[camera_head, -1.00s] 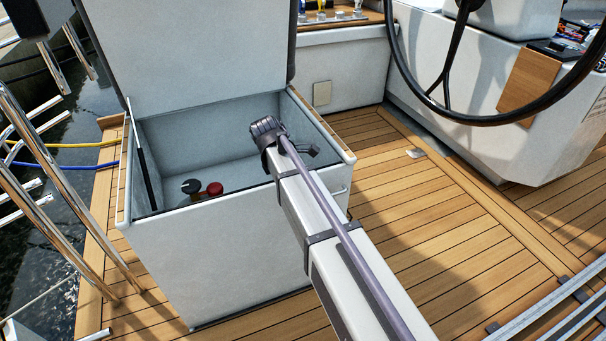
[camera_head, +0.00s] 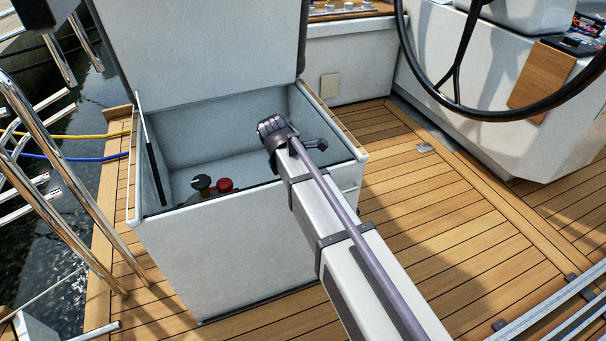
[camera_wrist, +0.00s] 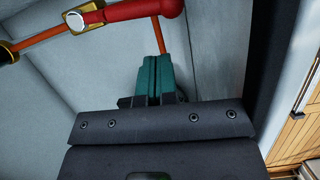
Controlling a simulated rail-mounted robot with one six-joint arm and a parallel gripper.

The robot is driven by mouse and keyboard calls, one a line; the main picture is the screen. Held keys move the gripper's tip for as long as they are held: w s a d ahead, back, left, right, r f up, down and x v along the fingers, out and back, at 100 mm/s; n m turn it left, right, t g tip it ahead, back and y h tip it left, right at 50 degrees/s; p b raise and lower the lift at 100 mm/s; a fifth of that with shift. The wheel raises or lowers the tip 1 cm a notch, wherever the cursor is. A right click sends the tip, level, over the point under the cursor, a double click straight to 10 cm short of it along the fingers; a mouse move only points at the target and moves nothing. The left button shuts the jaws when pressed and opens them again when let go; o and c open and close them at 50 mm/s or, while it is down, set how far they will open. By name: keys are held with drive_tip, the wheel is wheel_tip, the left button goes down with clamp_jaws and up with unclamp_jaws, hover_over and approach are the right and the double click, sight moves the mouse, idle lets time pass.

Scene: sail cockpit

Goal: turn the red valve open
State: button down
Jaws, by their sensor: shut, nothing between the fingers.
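The red valve shows in the wrist view as a red lever handle (camera_wrist: 140,11) on a brass fitting (camera_wrist: 84,17) with an orange-copper pipe. In the head view, a red knob-like part (camera_head: 225,185) sits low inside the open locker, beside a black one (camera_head: 201,183). My gripper (camera_wrist: 157,58) shows in the wrist view with its teal fingers together and empty. The fingertips are just below the red handle in the picture; whether they touch it I cannot tell. In the head view my arm reaches over the locker and the gripper is not visible.
The white locker (camera_head: 235,235) has its lid (camera_head: 200,55) raised at the back, with a dark strut at the left. Its walls are close around my gripper. The steering wheel (camera_head: 470,112) is at the upper right.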

drive_tip(key=w+a+p+v, duration=0.1)
drive_tip(key=p+v, duration=0.7)
drive_tip(key=v, duration=0.2)
drive_tip(key=d+f+b, duration=0.6)
drive_tip(key=f+b, duration=0.4)
drive_tip(key=shift+w+d+f, duration=0.2)
drive_tip(key=shift+w+d, duration=0.15)
drive_tip(key=shift+w, duration=0.15)
